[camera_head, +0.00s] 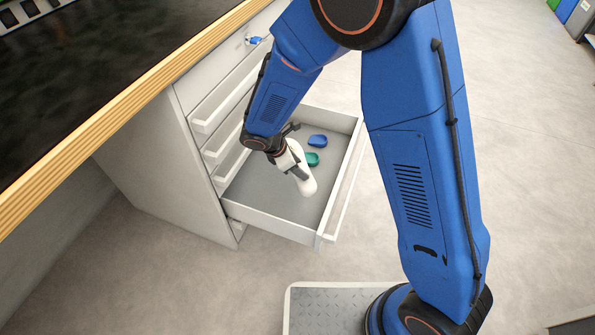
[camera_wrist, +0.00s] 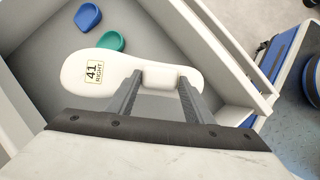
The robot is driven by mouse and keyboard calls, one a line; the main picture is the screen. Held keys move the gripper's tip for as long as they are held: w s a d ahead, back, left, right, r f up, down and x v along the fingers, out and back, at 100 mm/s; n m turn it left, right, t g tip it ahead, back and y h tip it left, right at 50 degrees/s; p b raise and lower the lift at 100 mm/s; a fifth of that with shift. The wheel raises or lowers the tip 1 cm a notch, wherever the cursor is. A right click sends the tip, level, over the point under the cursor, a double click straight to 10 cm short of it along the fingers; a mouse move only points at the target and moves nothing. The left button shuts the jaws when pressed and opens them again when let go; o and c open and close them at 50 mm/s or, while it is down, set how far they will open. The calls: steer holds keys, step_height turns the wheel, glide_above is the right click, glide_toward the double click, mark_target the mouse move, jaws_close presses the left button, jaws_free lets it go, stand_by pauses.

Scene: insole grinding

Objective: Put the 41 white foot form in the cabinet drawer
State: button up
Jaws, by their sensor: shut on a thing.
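The white foot form (camera_wrist: 115,74), labelled "41 RIGHT", is between the fingers of my gripper (camera_wrist: 158,88) in the wrist view. In the head view the foot form (camera_head: 305,181) is inside the outline of the open cabinet drawer (camera_head: 270,226). I cannot tell whether it touches the drawer floor. The grey drawer floor also shows in the wrist view, with the drawer wall (camera_wrist: 222,45) to the right. My arm hides part of the drawer in the head view.
A blue insole-like piece (camera_head: 318,140) and a green one (camera_head: 312,159) lie at the far side of the drawer. Shut drawers (camera_head: 215,95) are above it. A worktop (camera_head: 75,75) stands at the left. Grey drawer floor is bare left of the form.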

mark_target(296, 179)
steer(key=f, duration=0.4)
steer(key=s+f, duration=0.1)
steer(key=f, duration=0.1)
steer(key=shift+f, duration=2.6)
steer(key=o, duration=1.2)
steer(key=shift+c, duration=0.2)
steer(key=v, duration=1.2)
steer(key=shift+r, duration=0.1)
